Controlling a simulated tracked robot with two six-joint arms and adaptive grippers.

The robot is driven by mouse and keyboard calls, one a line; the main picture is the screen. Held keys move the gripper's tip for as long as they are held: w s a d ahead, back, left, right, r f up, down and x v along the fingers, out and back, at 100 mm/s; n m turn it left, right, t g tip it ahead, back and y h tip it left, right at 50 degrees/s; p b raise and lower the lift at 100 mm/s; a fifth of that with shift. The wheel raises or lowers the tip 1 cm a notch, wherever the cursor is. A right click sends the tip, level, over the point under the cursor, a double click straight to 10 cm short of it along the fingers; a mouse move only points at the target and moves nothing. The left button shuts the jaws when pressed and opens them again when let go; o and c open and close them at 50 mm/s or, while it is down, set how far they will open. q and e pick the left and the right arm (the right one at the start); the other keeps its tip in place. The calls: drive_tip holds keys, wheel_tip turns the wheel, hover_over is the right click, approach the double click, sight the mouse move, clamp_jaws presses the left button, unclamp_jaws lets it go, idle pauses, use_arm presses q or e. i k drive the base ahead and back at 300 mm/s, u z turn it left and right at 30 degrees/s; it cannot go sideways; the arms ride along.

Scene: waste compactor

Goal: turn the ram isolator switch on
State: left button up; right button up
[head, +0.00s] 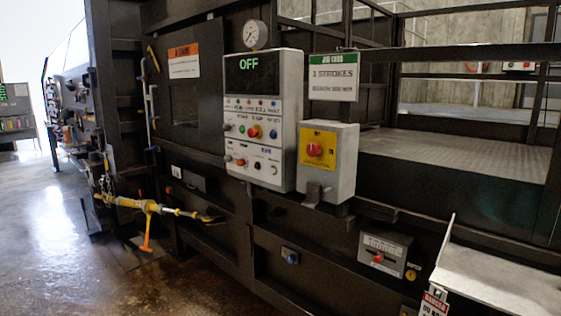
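What looks like the ram isolator switch is a red rotary knob (314,150) on a yellow plate, on the front of a grey box (343,178) fixed to the dark machine. It sits right of centre in the head view. The knob is too small for me to tell which way its handle points. Left of it, touching or very close, is a taller control panel (264,165) whose display (249,65) reads OFF in green. Neither of my grippers is in view, and nothing covers the knob.
A pressure gauge (255,35) tops the panel; a "3 STROKES" job card (333,76) hangs above the switch box. A small box with a red button (383,254) and a pale metal shelf (500,283) are lower right. A yellow bar (130,203) juts out at left, beside open floor.

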sight(313, 150)
drive_tip(key=u, duration=0.75)
drive_tip(key=i, duration=1.3)
drive_tip(key=z, duration=0.65)
drive_tip(key=i, duration=0.55)
drive_tip(key=z, duration=0.35)
drive_tip(key=k, duration=0.95)
drive_tip(key=z, duration=0.2)
drive_tip(key=i, duration=0.95)
drive_tip(key=u, duration=0.1)
